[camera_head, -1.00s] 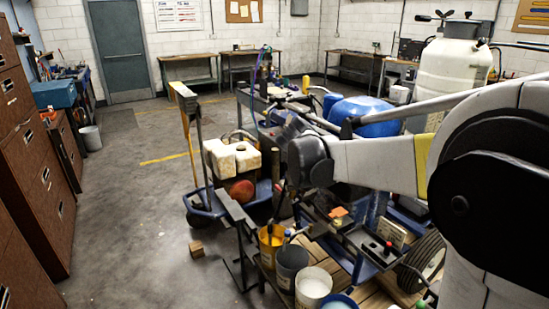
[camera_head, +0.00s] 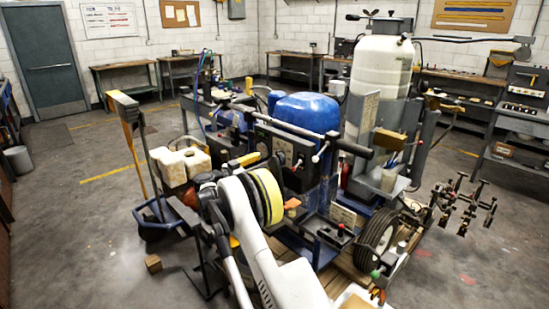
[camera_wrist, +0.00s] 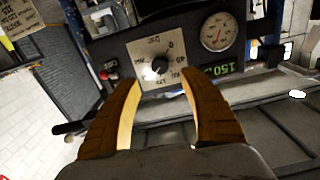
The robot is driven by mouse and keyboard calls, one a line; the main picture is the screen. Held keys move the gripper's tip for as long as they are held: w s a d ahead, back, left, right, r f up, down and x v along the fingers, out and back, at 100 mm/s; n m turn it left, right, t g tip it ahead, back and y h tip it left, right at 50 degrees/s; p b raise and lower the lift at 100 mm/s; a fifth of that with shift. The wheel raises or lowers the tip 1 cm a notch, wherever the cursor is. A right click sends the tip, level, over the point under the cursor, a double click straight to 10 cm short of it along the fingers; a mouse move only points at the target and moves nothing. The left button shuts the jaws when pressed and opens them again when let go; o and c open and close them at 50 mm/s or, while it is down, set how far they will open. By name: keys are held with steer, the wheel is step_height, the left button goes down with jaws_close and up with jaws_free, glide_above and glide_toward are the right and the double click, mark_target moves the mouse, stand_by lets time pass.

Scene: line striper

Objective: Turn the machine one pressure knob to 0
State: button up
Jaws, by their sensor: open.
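In the wrist view a dark round pressure knob (camera_wrist: 158,66) sits on a pale square dial plate (camera_wrist: 138,50) with printed marks. The plate appears turned in the picture, and the knob's exact setting is too small to read. My gripper (camera_wrist: 158,82) is open and empty, its two brown fingers on either side of the knob's lower part in the picture. I cannot tell whether they touch it. In the head view the striping machine, with its blue tank (camera_head: 305,112) and dark control panel (camera_head: 296,150), stands beyond my arm; my gripper is not clearly visible there.
A round gauge (camera_wrist: 219,32) and a green digital display (camera_wrist: 215,69) reading about 150 sit right of the knob. A red button (camera_wrist: 112,63) is to its left. Open floor lies at the left.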

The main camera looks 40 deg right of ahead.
mark_target(278, 155)
steer(key=d, duration=0.2)
steer(key=d+b, duration=0.1)
steer(key=d, duration=0.2)
steer(key=d+b, duration=0.1)
steer(key=d, duration=0.2)
steer(key=shift+w, duration=0.3)
jaws_close()
